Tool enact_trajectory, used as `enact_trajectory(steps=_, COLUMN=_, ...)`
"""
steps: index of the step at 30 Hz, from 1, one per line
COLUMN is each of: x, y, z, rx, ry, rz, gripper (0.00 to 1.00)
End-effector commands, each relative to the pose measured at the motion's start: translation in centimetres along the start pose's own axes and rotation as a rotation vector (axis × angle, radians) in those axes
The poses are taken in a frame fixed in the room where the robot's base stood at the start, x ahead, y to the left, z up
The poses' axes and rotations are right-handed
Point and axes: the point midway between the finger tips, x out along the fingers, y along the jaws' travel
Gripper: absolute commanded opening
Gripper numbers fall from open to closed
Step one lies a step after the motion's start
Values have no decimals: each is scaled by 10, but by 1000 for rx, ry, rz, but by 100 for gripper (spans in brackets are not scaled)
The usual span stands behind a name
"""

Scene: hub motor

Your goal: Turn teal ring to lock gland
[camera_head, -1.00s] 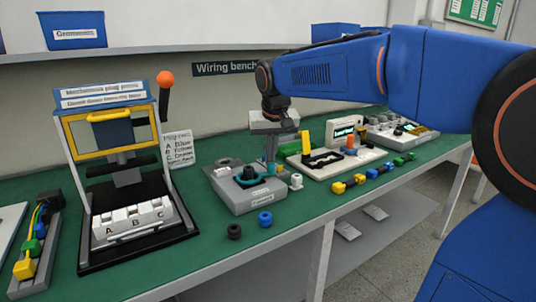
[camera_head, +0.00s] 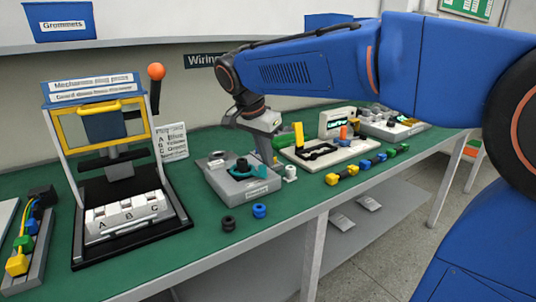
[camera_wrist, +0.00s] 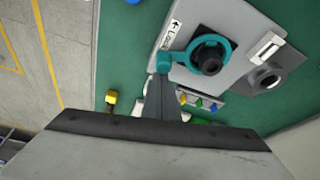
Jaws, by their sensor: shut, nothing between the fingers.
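The teal ring (camera_wrist: 194,42) lies around a black gland (camera_wrist: 211,61) on a grey fixture block (camera_wrist: 236,27). A teal lever with a round end sticks out from the ring toward my gripper in the wrist view. A "Lock" arrow label (camera_wrist: 171,35) is on the block beside the lever. In the head view the teal ring (camera_head: 245,171) and block (camera_head: 236,190) stand in the middle of the bench. My gripper (camera_wrist: 164,78) is shut, its fingertips at the lever's round end. Whether they touch it is unclear. In the head view my gripper (camera_head: 270,160) is behind the ring's right side.
A plug press (camera_head: 118,170) stands to the left. Black (camera_head: 228,223) and blue (camera_head: 259,210) grommets lie in front of the block. A white spool (camera_head: 290,173) stands close to its right. A white fixture board (camera_head: 342,153) and coloured connectors (camera_head: 348,172) are farther right.

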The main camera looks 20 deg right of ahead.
Motion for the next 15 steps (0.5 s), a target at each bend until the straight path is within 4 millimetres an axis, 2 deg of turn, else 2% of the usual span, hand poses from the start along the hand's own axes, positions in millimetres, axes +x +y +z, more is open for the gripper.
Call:
enact_trajectory(steps=9, x=-6, y=4, z=19, rx=245, ry=-1, rz=87, gripper=0)
enact_trajectory(steps=15, x=-9, y=5, z=27, rx=314, ry=-1, rz=110, gripper=0)
